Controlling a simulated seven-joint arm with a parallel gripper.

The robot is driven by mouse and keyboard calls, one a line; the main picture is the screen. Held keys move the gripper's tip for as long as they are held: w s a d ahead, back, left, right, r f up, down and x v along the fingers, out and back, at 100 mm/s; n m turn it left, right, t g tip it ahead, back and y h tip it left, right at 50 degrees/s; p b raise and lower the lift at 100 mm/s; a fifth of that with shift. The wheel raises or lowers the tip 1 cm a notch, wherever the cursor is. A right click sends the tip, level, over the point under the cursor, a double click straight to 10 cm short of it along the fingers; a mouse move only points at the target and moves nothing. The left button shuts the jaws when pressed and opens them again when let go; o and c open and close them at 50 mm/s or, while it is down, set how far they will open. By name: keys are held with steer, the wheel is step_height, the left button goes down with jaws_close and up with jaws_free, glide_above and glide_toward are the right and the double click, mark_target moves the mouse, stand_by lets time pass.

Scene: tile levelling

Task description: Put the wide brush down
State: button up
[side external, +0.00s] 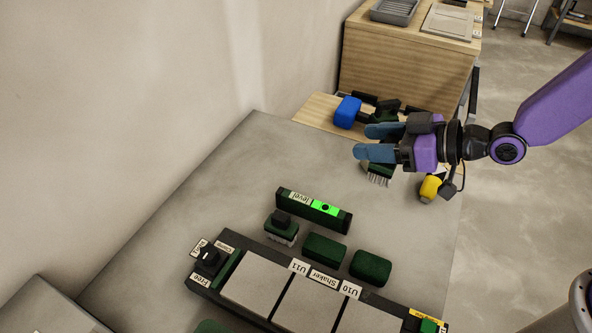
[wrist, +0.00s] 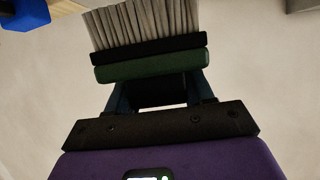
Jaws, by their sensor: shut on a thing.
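The wide brush (wrist: 150,62) has a dark green and black body and a broad row of grey bristles. In the wrist view it lies across the jaws of my gripper (wrist: 158,92), with the bristles pointing away from the palm. In the side view my gripper (side external: 370,141) is above the far right part of the grey table, its blue fingers pointing left. The brush (side external: 381,170) shows just below the fingers, bristles down. My gripper is shut on it. The fingers hide part of its body, and I cannot tell whether the bristles touch the table.
A green level (side external: 314,210), a smaller brush (side external: 281,228) and two green blocks (side external: 324,249) stand by a dark rack of grey tiles (side external: 262,284). A blue object (side external: 347,112) lies on a wooden board behind. A yellow object (side external: 431,187) is at the right edge. The table's left is clear.

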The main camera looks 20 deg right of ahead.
steer(key=d+x, duration=0.1)
steer(key=x, duration=0.6)
steer(key=w+d+f+x, duration=0.1)
steer(key=x, duration=0.6)
steer(key=w+d+x, duration=0.1)
steer(key=x, duration=0.6)
steer(key=shift+w+a+f, duration=0.25)
steer(key=shift+w+f, duration=0.05)
steer(key=shift+f, duration=1.7)
steer(key=shift+f, duration=0.1)
steer(key=o, duration=1.1)
steer(key=shift+o, duration=0.2)
